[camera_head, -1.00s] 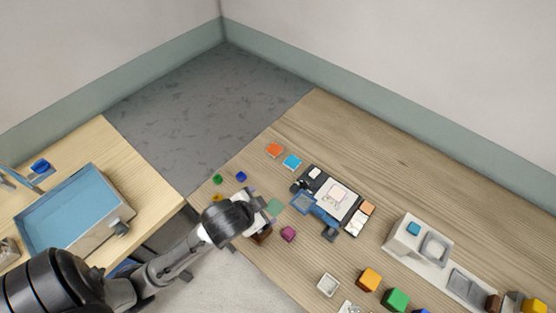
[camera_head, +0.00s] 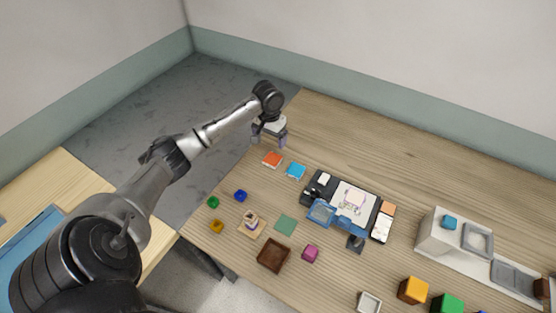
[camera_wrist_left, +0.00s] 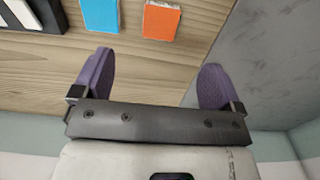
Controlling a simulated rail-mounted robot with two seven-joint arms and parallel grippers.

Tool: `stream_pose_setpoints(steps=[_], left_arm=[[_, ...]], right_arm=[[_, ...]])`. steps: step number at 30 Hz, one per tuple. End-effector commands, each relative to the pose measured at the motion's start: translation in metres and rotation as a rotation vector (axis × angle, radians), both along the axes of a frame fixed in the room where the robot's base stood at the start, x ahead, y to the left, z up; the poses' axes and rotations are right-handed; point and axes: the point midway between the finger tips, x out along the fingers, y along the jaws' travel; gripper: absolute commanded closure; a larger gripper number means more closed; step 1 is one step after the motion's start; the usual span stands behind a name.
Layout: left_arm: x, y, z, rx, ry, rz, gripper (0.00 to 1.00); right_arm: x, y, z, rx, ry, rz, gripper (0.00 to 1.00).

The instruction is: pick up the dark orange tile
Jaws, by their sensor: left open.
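The dark orange tile (camera_head: 272,160) lies flat on the wooden table near its far left edge, beside a blue tile (camera_head: 296,171). In the left wrist view the orange tile (camera_wrist_left: 161,20) shows at the top, a little right of the middle, with the blue tile (camera_wrist_left: 100,14) to its left. My left gripper (camera_head: 269,140) is just beyond the orange tile in the head view. Its two purple fingers (camera_wrist_left: 152,82) are spread apart with nothing between them. The orange tile lies ahead of the fingertips, apart from them. My right gripper is not in view.
A black tray (camera_head: 318,190) with a white board and blue parts stands right of the tiles. Small green, blue and yellow pieces, a brown box (camera_head: 273,256) and a magenta cube (camera_head: 311,254) lie nearer. The table's far strip is bare.

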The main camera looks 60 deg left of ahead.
Motion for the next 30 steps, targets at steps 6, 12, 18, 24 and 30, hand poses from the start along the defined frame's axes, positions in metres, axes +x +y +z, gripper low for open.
stream_pose_setpoints(steps=[6,12,18,24,30], left_arm=[[-0.001,0.0,-0.033,0.002,0.003,0.02,0.08],[0.0,0.0,-0.065,0.002,0.0,0.02,0.08],[0.0,0.0,-0.082,0.002,0.0,0.018,0.08],[0.0,0.0,-0.092,0.004,0.0,0.018,0.08],[0.001,0.0,-0.119,0.003,0.001,0.017,0.08]], right_arm=[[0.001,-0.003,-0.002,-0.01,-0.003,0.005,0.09],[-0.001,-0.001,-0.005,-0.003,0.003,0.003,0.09],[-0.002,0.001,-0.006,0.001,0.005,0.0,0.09],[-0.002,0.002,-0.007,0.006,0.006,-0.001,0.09],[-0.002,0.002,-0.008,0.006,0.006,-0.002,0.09]])
